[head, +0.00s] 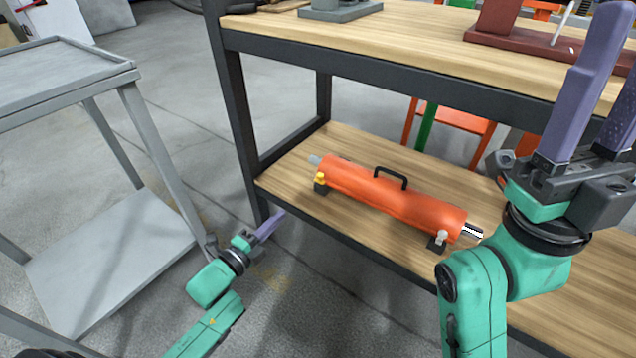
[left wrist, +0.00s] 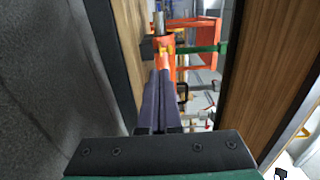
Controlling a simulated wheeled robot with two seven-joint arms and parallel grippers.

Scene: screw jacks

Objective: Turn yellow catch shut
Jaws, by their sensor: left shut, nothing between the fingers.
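The yellow catch (head: 320,178) is a small knob on a dark block at the left end of an orange cylinder (head: 390,192). The cylinder lies on the lower wooden shelf and has a black handle on top. In the left wrist view the yellow catch (left wrist: 167,49) shows just beyond the fingertips. My left gripper (head: 279,217) is shut and empty, at the shelf's front edge, to the lower left of the catch and apart from it. My right gripper (head: 622,50) is raised at the upper right, its purple fingers apart; one is partly cut off by the picture edge.
A white catch (head: 441,236) sits at the cylinder's right end. The upper shelf (head: 400,55) overhangs the lower shelf (head: 300,170); a dark post (head: 236,110) stands at the left. A grey cart (head: 100,240) is further left.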

